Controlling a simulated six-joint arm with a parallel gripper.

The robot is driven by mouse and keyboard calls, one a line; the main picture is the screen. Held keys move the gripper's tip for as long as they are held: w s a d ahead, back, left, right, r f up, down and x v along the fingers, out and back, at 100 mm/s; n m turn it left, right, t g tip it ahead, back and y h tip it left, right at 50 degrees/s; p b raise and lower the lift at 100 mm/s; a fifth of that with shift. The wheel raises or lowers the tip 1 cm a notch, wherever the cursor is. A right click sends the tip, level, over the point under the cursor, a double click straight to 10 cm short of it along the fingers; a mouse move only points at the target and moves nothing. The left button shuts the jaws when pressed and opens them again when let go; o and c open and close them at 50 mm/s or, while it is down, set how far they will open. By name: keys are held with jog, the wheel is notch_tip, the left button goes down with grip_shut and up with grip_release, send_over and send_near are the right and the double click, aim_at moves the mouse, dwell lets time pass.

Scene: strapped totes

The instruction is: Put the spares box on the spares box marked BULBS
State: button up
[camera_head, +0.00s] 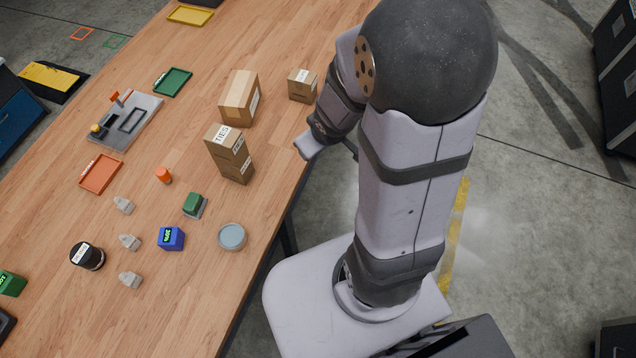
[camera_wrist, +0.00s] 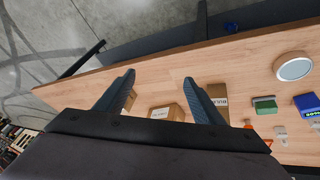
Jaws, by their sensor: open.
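A box at the stack's place shows in the wrist view (camera_wrist: 217,92), with a partly hidden label that seems to read BULBS. A small labelled cardboard box (camera_head: 302,85) stands alone near the table's right edge. My gripper (camera_wrist: 159,77) is open and empty, its fingers apart. In the head view it is right of the stack, near the table edge, partly hidden by my arm.
A larger cardboard box (camera_head: 237,100) stands behind the stack. A green block (camera_head: 192,203), an orange cylinder (camera_head: 163,175), a round grey dish (camera_head: 232,237) and a blue box (camera_head: 171,239) are nearby. A grey tray (camera_head: 143,108) lies farther left. Bare wood surrounds the stack.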

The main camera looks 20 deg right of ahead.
jog(key=s+a+r+m+g, duration=0.3)
jog(key=s+a+g, duration=0.2)
jog(key=s, duration=0.7)
jog(key=shift+a+r+y, duration=0.2)
jog(key=shift+a+y, duration=0.15)
jog(key=shift+y, duration=0.05)
notch_tip(320, 180, down, 3)
jog(key=b, duration=0.2)
jog(key=shift+r+b, duration=0.1)
jog(key=shift+b, duration=0.3)
